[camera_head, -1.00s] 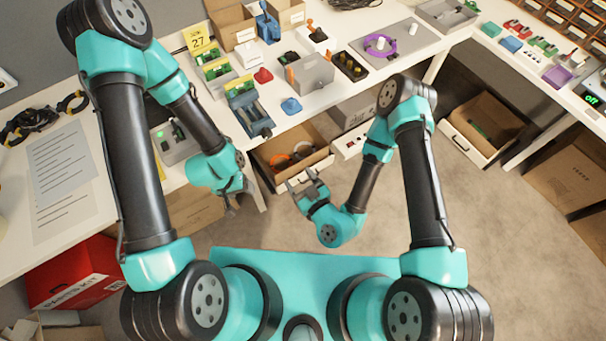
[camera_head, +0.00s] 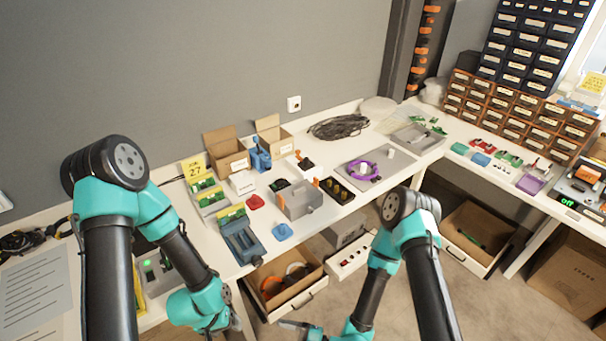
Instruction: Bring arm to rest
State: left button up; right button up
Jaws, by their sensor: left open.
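My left arm (camera_head: 110,235) comes in from the left, bent at its elbow. My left gripper (camera_head: 235,322) hangs low in front of the workbench's front edge, left of the open drawer; it is open, and I see nothing held in it. My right arm (camera_head: 428,285) stands on the right with its forearm angled down and left. My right gripper (camera_head: 295,325) is only partly in view at the bottom edge, below the drawer, and its jaw opening cannot be made out.
The workbench (camera_head: 345,218) carries cartons (camera_head: 225,150), a blue vise (camera_head: 241,238), a purple cable ring (camera_head: 362,170) and small parts. An open drawer (camera_head: 290,285) juts out near both grippers. Another drawer (camera_head: 478,232) stands open at right. Floor (camera_head: 400,315) shows between the arms.

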jog(key=s+d+f+n+g+h, duration=0.25)
jog(key=s+d+n+g, duration=0.35)
jog(key=n+g, duration=0.65)
jog(key=d+f+n+t+h, duration=0.1)
jog(key=d+f+n+h, duration=0.7)
jog(key=n, duration=0.7)
jog(key=w+d+n+t+h, duration=0.3)
jog(key=w+d+n+t, duration=0.5)
jog(key=n, duration=1.2)
jog(key=shift+w+d+r, duration=0.2)
jog(key=shift+w+d, duration=1.9)
jog(key=shift+d, duration=0.9)
jog(key=shift+h, duration=0.25)
